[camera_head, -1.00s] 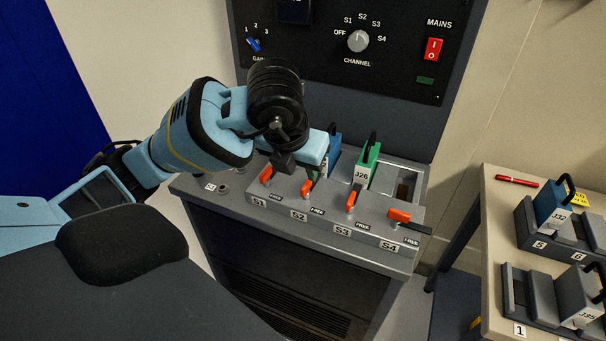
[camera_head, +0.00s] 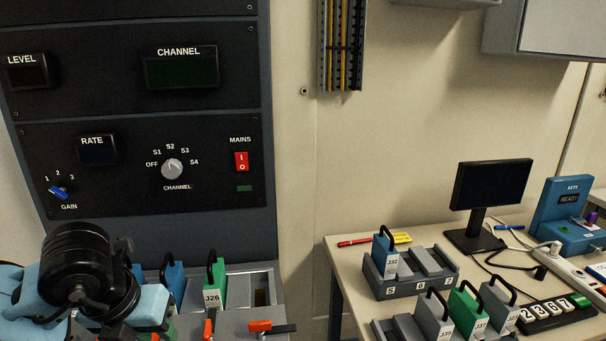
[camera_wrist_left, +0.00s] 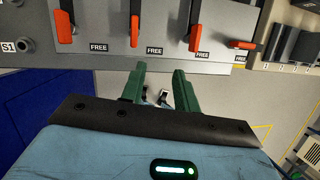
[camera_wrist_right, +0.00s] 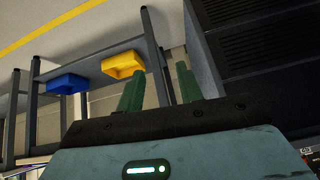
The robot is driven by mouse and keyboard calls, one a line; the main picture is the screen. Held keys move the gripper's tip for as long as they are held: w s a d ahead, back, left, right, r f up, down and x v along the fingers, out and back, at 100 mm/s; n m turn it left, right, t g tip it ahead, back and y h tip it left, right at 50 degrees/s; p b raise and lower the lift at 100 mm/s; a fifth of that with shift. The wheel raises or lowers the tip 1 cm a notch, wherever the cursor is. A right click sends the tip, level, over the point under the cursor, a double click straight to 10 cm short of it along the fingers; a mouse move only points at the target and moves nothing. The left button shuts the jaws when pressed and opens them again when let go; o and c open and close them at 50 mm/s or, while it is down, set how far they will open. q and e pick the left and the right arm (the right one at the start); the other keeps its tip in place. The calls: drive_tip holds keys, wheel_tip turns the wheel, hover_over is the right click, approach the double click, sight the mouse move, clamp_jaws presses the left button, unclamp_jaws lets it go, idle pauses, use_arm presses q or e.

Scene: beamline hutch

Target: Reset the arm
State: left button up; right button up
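My left arm's black and light-blue wrist shows at the lower left of the head view, in front of the slotted rack. In the left wrist view my left gripper (camera_wrist_left: 160,88) has its two green fingers apart with nothing between them. It is just off the rack's front face, below the orange levers (camera_wrist_left: 135,28) and their FREE labels. My right gripper (camera_wrist_right: 160,85) shows only in the right wrist view. Its green fingers are apart and empty, with a shelf and trays beyond them.
The dark control panel (camera_head: 120,190) rises behind the rack, where a green module J26 (camera_head: 214,285) stands. The bench at right holds a grey tray (camera_head: 405,290), a monitor (camera_head: 490,190) and a blue key box (camera_head: 565,225). A yellow tray (camera_wrist_right: 122,64) and blue tray (camera_wrist_right: 67,83) sit on a shelf.

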use_arm(q)
drive_tip(key=s+d+f+m+g+h+p, duration=0.1)
drive_tip(key=s+d+f+g+h, duration=0.1)
drive_tip(key=s+d+h, duration=0.45)
drive_tip(key=s+d+f+m+g+h, duration=0.2)
drive_tip(key=d+g+h, duration=0.15)
drive_tip(key=d, duration=0.55)
drive_tip(key=s+d+r+n+t+h+p, duration=0.1)
drive_tip(key=d+r+n+t+h, duration=0.4)
drive_tip(key=h, duration=0.4)
drive_tip(key=a+f+n+t+y+p, duration=0.1)
drive_tip(key=a+f+n+t+y, duration=0.6)
drive_tip(key=n, duration=0.6)
drive_tip(key=a+f+n+t+y+p, duration=0.1)
drive_tip(key=a+f+n+t+y, duration=0.5)
drive_tip(key=f+n, duration=0.45)
drive_tip(key=s+a+f+n+g+y, duration=0.2)
drive_tip(key=s+f+n+g+y, duration=0.2)
drive_tip(key=s+f, duration=1.1)
drive_tip(key=s+n+g, duration=0.1)
drive_tip(key=n+g, duration=0.2)
drive_tip(key=shift+s+y+p, duration=0.3)
drive_tip(key=shift+s+y, duration=0.1)
use_arm(e)
drive_tip(key=w+r+t, duration=0.1)
drive_tip(key=w+r, duration=0.3)
drive_tip(key=r, duration=0.2)
drive_tip(key=shift+d, duration=0.25)
